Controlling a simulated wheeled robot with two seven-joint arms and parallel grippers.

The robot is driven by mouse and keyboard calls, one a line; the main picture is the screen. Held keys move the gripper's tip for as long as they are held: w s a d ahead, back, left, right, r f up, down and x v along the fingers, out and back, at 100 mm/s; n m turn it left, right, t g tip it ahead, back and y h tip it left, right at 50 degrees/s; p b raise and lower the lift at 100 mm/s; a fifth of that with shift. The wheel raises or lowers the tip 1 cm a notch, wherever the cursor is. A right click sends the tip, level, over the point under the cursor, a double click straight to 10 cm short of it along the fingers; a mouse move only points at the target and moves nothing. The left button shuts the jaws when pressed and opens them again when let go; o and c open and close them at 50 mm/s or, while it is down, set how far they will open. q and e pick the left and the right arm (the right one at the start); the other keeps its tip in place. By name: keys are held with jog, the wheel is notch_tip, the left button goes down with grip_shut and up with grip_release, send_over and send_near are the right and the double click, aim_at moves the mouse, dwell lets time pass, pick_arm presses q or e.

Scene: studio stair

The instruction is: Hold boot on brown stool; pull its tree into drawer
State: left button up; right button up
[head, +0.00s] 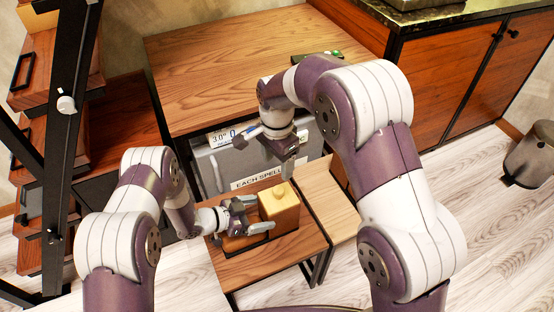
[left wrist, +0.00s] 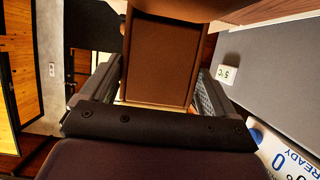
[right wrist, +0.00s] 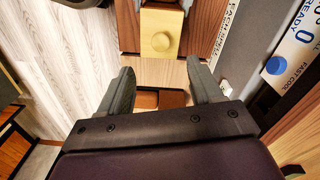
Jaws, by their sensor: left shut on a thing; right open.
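A brown boot (head: 238,243) stands on the brown stool (head: 232,272). A yellow wooden tree (head: 284,214) with a round knob shows at its right; the tree and knob also show in the right wrist view (right wrist: 160,42). My left gripper (head: 254,214) is shut on the boot from the left; the boot's brown side (left wrist: 160,60) fills the gap between its fingers in the left wrist view. My right gripper (head: 286,158) is open and empty, above and behind the tree. Which drawer is meant I cannot tell.
A pale wooden surface (head: 328,200) adjoins the stool's right side. A grey appliance (head: 212,160) with a display stands behind, under a wooden top (head: 220,60). Wooden drawer units (head: 30,75) with black handles stand left behind a black frame. A bin (head: 530,160) stands far right.

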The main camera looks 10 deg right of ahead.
aim_at(278, 190)
notch_tip(278, 190, down, 12)
jog(key=shift+r, duration=0.2)
grip_shut()
jog(key=shift+r, duration=0.1)
dwell(0.4)
jog(key=shift+r, duration=1)
jog(key=shift+r, duration=0.1)
notch_tip(278, 190, up, 4)
jog(key=shift+f, duration=0.1)
pick_arm(q)
jog(key=o, duration=1.2)
jog(key=shift+o, duration=0.2)
